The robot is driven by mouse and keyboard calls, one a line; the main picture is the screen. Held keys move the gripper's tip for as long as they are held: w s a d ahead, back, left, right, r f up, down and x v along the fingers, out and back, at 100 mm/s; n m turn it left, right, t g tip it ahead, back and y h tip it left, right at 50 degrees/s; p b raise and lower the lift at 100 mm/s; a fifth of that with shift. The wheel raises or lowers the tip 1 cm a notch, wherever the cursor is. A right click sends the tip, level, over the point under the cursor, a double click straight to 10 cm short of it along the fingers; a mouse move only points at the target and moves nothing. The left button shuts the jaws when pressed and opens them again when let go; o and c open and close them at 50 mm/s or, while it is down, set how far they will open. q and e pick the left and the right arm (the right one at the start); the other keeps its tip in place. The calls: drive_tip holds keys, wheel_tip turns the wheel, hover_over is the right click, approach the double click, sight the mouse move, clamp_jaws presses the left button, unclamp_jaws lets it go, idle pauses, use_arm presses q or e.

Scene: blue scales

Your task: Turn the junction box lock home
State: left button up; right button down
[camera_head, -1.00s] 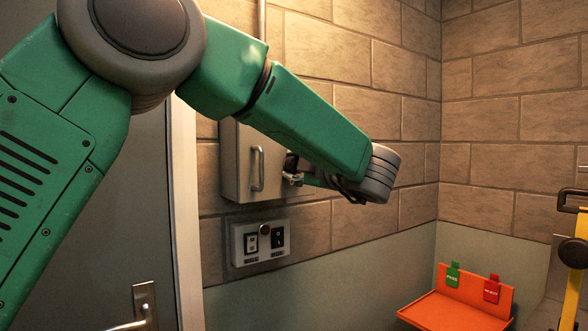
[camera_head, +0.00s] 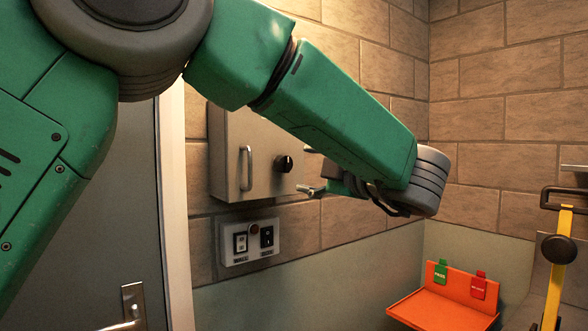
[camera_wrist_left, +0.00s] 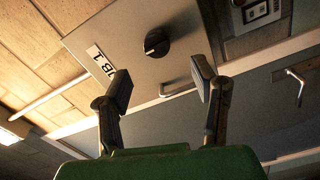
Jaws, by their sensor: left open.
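The junction box (camera_head: 225,150) is a grey wall box with a vertical bar handle (camera_head: 246,168). Its lock is a round black knob (camera_head: 284,163) on the door's right side. In the left wrist view the knob (camera_wrist_left: 157,43) has a small pale mark and sits on the door beside a "JB 1" label (camera_wrist_left: 103,60). My left gripper (camera_head: 312,190) is to the right of the knob, apart from it. Its two fingers (camera_wrist_left: 163,82) are spread and empty in the left wrist view. My right gripper is not in view.
A switch panel (camera_head: 249,241) is below the box. An orange tray (camera_head: 440,309) with green and red tags is at the lower right. A yellow stand (camera_head: 557,265) is at the right edge. A grey door with a lever handle (camera_head: 132,305) is at the left.

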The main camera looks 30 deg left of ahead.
use_arm(q)
drive_tip(key=v, duration=0.3)
drive_tip(key=shift+d, duration=0.25)
drive_tip(key=shift+a, duration=0.2)
